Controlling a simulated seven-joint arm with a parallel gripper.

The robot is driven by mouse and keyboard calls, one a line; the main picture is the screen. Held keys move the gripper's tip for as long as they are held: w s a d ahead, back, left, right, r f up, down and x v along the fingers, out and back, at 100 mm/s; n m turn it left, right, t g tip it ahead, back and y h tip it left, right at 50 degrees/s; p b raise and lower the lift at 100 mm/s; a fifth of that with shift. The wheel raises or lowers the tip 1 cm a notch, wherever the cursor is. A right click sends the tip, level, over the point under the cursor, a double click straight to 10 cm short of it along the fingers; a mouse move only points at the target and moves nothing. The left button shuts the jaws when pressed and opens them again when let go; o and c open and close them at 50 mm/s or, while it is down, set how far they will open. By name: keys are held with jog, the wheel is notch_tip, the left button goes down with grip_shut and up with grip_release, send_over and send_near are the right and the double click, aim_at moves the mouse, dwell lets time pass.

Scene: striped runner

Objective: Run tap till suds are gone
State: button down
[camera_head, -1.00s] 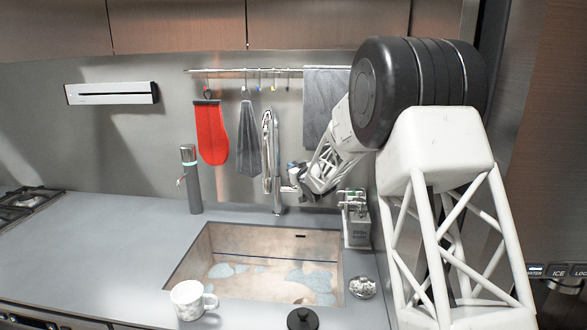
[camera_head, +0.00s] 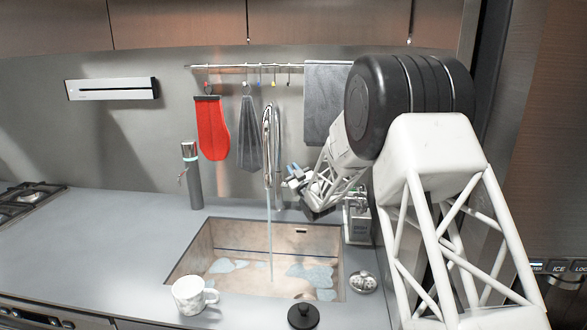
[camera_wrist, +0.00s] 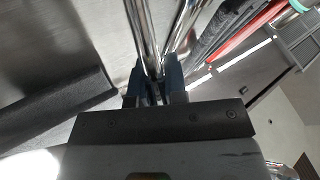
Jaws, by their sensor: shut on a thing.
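The chrome tap (camera_head: 267,150) stands behind the sink (camera_head: 205,243). A thin stream of water (camera_head: 270,240) falls from it into the basin. Pale blue-white suds (camera_head: 316,274) lie in several patches on the sink floor, with more at the left (camera_head: 222,266). My gripper (camera_head: 294,176) is at the right side of the tap, shut on its handle. In the wrist view, the blue fingers of my gripper (camera_wrist: 156,88) close around chrome metal of the tap (camera_wrist: 146,45). The handle itself is mostly hidden by the fingers.
A marbled mug (camera_head: 187,297) stands at the sink's front left edge. A black knob-topped lid (camera_head: 303,317) and a small dish (camera_head: 363,282) are near the right edge. A caddy (camera_head: 358,225) stands at the back right. Cloths hang behind. The left counter is clear.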

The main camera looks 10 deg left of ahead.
jog(key=shift+s, duration=0.1)
jog(key=c, duration=1.1)
grip_release()
jog(key=shift+c, duration=0.2)
jog(key=v, duration=0.8)
jog(key=shift+f, duration=0.1)
